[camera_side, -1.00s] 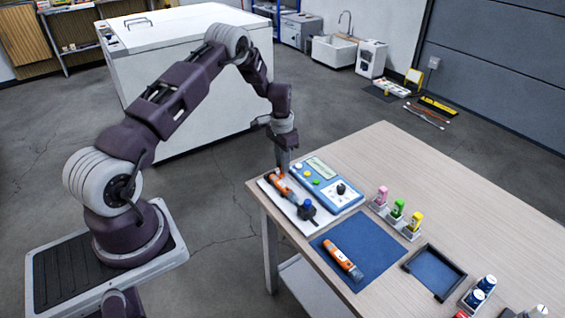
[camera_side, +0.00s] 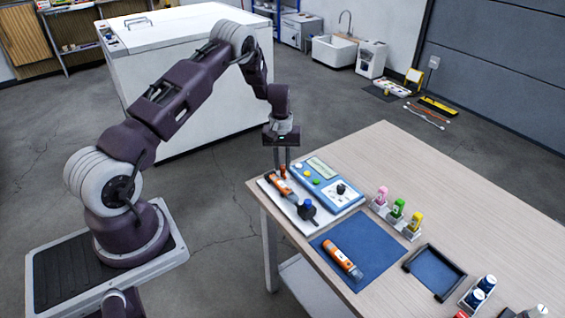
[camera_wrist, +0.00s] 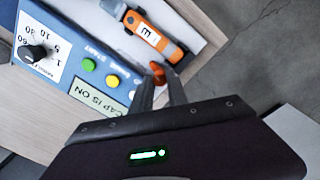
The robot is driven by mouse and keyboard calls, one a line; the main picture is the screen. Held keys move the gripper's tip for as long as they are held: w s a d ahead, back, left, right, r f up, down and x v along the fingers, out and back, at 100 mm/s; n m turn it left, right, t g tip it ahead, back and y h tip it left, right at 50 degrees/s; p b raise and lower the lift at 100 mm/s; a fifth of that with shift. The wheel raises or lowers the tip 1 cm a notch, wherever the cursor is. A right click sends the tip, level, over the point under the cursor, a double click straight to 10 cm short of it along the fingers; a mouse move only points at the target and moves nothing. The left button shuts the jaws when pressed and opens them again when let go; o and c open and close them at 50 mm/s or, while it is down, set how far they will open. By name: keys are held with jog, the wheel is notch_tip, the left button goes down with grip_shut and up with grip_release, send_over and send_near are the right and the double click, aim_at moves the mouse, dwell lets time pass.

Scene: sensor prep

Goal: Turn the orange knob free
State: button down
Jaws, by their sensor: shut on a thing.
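The orange knob (camera_side: 283,171) stands upright at the far end of the white board (camera_side: 268,186), at the near left table corner. My gripper (camera_side: 281,168) points down from above and is shut on the knob. In the wrist view the orange knob (camera_wrist: 157,70) shows between the fingertips, partly hidden by them. An orange and grey device (camera_side: 279,185) lies on the board close by the knob; it also shows in the wrist view (camera_wrist: 153,36). A dark clamp with a blue top (camera_side: 308,205) is at the board's other end.
A blue meter box (camera_side: 327,186) with buttons and a dial stands right beside the board. A second orange device (camera_side: 343,260) lies on a blue mat (camera_side: 375,242). Coloured bottles (camera_side: 398,208) stand farther right, near a black-rimmed tray (camera_side: 436,270). The table's right back is clear.

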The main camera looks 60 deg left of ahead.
jog(key=shift+n, duration=1.1)
jog(key=c, duration=1.3)
grip_release()
